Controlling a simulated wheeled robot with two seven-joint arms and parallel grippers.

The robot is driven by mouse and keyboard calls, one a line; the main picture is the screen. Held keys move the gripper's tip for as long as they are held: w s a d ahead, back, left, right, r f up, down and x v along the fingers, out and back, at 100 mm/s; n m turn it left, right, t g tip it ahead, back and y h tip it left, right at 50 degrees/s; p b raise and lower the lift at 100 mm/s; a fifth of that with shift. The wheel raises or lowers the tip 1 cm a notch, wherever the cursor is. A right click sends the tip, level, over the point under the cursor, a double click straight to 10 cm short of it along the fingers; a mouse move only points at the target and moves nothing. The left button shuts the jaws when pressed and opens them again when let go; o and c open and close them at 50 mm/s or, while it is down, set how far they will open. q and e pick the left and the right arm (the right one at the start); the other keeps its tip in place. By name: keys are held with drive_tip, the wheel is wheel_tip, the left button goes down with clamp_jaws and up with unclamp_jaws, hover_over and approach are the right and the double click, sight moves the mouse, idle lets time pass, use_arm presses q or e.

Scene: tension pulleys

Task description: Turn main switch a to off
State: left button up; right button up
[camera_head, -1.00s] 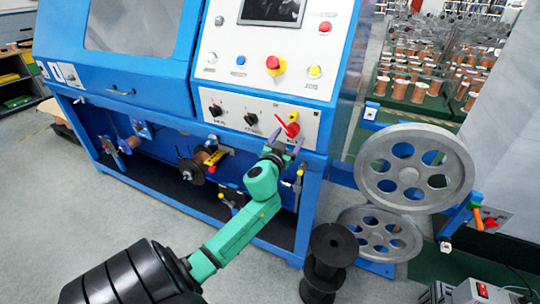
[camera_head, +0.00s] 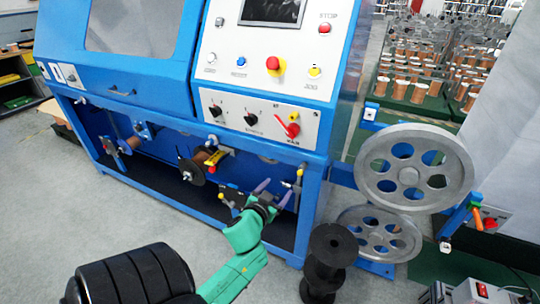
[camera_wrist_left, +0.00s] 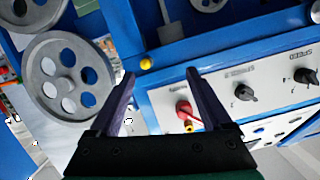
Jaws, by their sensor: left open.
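The red main switch (camera_head: 292,129) is at the right end of the lower white panel, its red handle slanting up and to the left. In the left wrist view the red switch (camera_wrist_left: 187,111) shows between the fingers and beyond them, with a yellow part beside it. My left gripper (camera_head: 275,190) is open and empty, below the panel and apart from the switch. Its purple fingers (camera_wrist_left: 158,78) are spread wide in the wrist view. My right gripper is not in view.
Two black knobs (camera_head: 250,119) sit left of the switch. A red emergency button (camera_head: 273,65) is above on the blue machine (camera_head: 180,95). Large grey pulleys (camera_head: 372,170) stand at the right, and a black spool (camera_head: 330,250) stands on the floor.

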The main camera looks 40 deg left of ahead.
use_arm(q)
drive_tip(key=s+d+f+g+h+p, duration=0.1)
drive_tip(key=s+f+g, duration=0.1)
drive_tip(key=f, duration=0.6)
drive_tip(key=s+d+f+m+g+h, duration=0.1)
drive_tip(key=s+d+f+g, duration=0.1)
drive_tip(key=f, duration=0.6)
drive_tip(key=s+d+f+g+h+p, duration=0.1)
drive_tip(key=s+f, duration=0.3)
drive_tip(key=f, duration=0.4)
drive_tip(key=shift+d+f+m+g+p, duration=0.2)
drive_tip(key=shift+d+m+g+p, duration=0.15)
drive_tip(key=shift+d, duration=0.35)
drive_tip(key=s+d+f+m+g+h, duration=0.1)
drive_tip(key=s+d+f+g, duration=0.2)
drive_tip(key=s+f, duration=0.6)
drive_tip(key=s+d+f+m+g+h, duration=0.1)
drive_tip(key=s+d+f+g, duration=0.3)
drive_tip(key=s+f, duration=0.5)
drive_tip(key=s, duration=0.8)
drive_tip(key=shift+s+f, duration=0.25)
drive_tip(key=shift+f, duration=0.05)
